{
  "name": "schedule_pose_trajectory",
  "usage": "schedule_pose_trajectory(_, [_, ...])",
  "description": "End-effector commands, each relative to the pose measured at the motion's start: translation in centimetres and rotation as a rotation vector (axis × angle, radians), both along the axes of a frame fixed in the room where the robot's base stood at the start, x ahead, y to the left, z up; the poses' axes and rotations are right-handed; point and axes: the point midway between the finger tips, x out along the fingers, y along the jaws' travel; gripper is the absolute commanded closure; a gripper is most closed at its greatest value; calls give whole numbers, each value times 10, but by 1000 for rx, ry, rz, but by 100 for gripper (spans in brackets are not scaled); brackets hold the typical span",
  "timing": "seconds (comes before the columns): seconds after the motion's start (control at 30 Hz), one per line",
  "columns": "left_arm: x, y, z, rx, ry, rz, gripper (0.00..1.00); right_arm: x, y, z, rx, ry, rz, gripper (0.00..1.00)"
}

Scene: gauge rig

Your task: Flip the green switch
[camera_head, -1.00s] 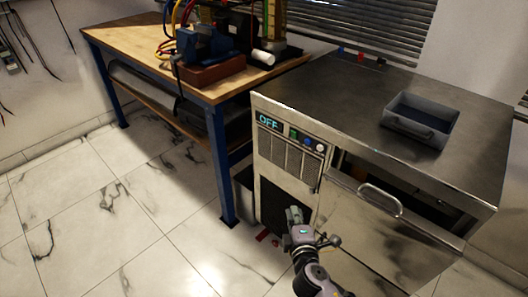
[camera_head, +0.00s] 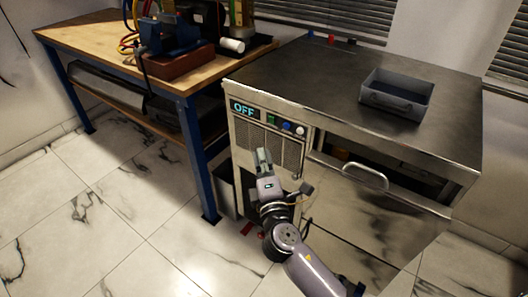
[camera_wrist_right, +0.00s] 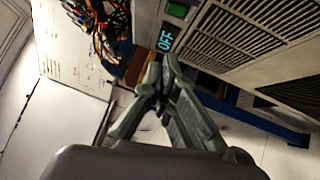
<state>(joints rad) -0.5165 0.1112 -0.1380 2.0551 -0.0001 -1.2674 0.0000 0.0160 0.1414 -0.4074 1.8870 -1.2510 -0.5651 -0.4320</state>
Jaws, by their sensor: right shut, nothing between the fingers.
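The green switch (camera_head: 271,119) is on the upper front panel of the metal cabinet, just right of a display reading OFF (camera_head: 243,109). In the right wrist view the green switch (camera_wrist_right: 177,10) shows at the top, beside the OFF display (camera_wrist_right: 166,39). My right gripper (camera_head: 263,152) is shut and empty, pointing up in front of the cabinet's vent grille, below the switch and apart from it. Its closed fingertips (camera_wrist_right: 161,75) also show in the right wrist view, below the display in the picture. My left gripper is not in view.
Blue and white knobs (camera_head: 287,126) sit right of the switch. The cabinet's drawer with a bar handle (camera_head: 365,177) stands partly open at right. A grey tray (camera_head: 396,94) rests on the cabinet top. A wooden workbench (camera_head: 92,40) with equipment stands at left. The tiled floor at left is clear.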

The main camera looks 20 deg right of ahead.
Motion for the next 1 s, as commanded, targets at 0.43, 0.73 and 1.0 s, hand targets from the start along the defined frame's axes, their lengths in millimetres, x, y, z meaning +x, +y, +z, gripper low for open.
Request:
schedule_pose_trajectory(0.43, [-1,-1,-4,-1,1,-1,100,85,-22,15,-4,-1,-2,100])
schedule_pose_trajectory(0.73, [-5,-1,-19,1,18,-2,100,98,-39,17,0,1,0,100])
schedule_pose_trajectory(1.0, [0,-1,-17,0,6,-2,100,98,-40,17,0,2,0,100])
